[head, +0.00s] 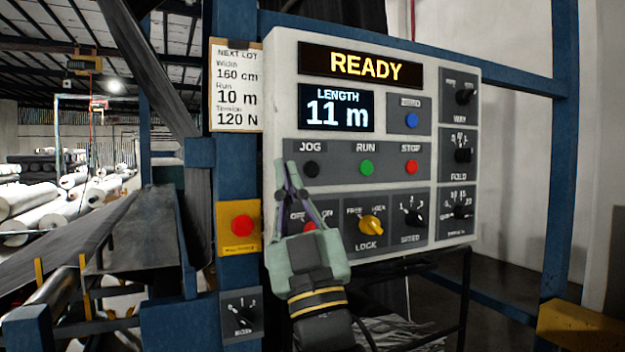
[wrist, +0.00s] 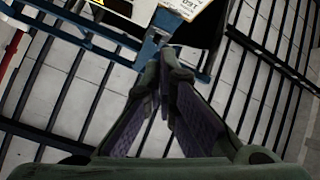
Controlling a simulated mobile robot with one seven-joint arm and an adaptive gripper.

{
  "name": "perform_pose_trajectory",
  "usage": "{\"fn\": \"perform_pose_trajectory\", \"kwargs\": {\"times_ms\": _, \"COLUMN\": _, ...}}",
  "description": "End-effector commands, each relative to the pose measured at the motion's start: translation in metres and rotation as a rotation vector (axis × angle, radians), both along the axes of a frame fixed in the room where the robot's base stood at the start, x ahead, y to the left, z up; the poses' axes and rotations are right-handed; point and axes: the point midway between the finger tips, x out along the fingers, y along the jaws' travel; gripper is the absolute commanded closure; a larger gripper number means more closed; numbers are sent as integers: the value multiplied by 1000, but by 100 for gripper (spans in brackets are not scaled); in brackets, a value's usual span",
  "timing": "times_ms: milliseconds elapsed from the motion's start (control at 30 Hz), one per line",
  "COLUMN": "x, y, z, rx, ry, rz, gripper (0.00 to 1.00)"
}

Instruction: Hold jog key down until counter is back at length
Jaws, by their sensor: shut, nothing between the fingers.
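The jog key (head: 311,168) is a black round button under the word JOG on the grey control panel (head: 375,47). The counter (head: 336,108) reads LENGTH 11 m. The lot card (head: 236,85) beside the panel reads width 160 cm, run 10 m, tension 120 N. In the wrist view the closed fingers (wrist: 163,70) show, with no jog key visible.
The green run button (head: 366,167) and red stop button (head: 411,167) are right of jog. The yellow lock knob (head: 371,224) and speed knob (head: 412,215) sit lower. A red button (head: 242,225) on a yellow plate is left. The display (head: 361,66) reads READY.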

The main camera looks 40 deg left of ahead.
Motion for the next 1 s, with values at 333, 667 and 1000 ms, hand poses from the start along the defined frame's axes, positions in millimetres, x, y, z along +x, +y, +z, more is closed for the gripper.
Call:
{"fn": "perform_pose_trajectory", "kwargs": {"times_ms": 333, "x": 93, "y": -22, "z": 8, "rx": -126, "ry": 143, "rz": -217, "gripper": 100}}
{"fn": "perform_pose_trajectory", "kwargs": {"times_ms": 667, "x": 94, "y": -22, "z": 8, "rx": -127, "ry": 145, "rz": -217, "gripper": 100}}
{"fn": "perform_pose_trajectory", "kwargs": {"times_ms": 1000, "x": 106, "y": 10, "z": 8, "rx": -129, "ry": 146, "rz": -214, "gripper": 100}}
